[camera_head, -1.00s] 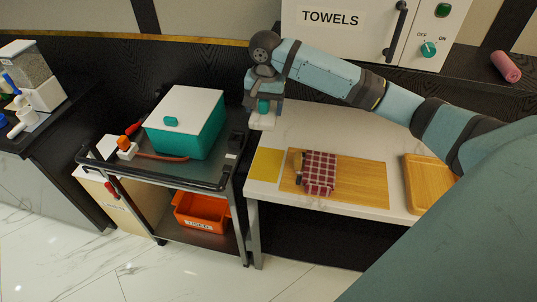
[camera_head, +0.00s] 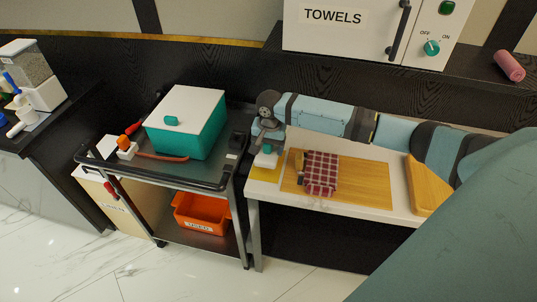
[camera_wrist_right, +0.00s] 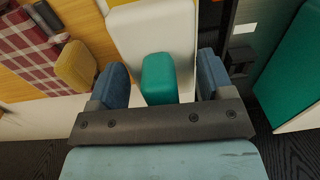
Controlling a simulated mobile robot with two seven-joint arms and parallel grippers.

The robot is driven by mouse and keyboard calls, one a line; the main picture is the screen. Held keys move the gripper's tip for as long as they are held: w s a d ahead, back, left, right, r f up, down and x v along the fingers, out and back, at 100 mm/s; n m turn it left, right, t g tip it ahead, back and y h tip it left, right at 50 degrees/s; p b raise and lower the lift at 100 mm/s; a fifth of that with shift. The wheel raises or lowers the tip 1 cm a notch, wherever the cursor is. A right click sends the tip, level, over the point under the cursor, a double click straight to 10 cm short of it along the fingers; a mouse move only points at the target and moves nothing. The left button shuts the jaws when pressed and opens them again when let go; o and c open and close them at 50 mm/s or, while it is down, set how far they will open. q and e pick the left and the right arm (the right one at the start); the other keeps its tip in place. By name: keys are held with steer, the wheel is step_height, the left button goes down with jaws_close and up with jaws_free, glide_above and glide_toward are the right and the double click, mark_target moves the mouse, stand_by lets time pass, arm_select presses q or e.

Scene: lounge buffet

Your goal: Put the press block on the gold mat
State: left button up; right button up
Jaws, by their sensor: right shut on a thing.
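The press block (camera_head: 265,160) is white with a teal handle, which also shows in the right wrist view (camera_wrist_right: 158,78). My right gripper (camera_head: 268,146) is shut on this handle, with a blue finger on either side of it. The gold mat (camera_head: 262,178) lies at the left end of the white table. The block is over the mat's far part and hides it; I cannot tell whether it touches the mat. My left gripper is out of view.
A wooden board (camera_head: 362,182) with a red checked cloth (camera_head: 321,173) lies right of the mat. A wooden tray (camera_head: 428,187) is farther right. A dark cart (camera_head: 200,178) with a teal box (camera_head: 203,135) stands close to the left.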

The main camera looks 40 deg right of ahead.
mark_target(269, 154)
step_height(269, 154, down, 4)
steer(key=shift+r, duration=0.25)
steer(key=o, duration=1.2)
steer(key=shift+f, duration=0.1)
steer(key=shift+r, duration=0.35)
step_height(269, 154, up, 12)
steer(key=shift+s+d+f, duration=0.1)
steer(key=shift+s+f, duration=0.05)
steer(key=shift+f, duration=0.05)
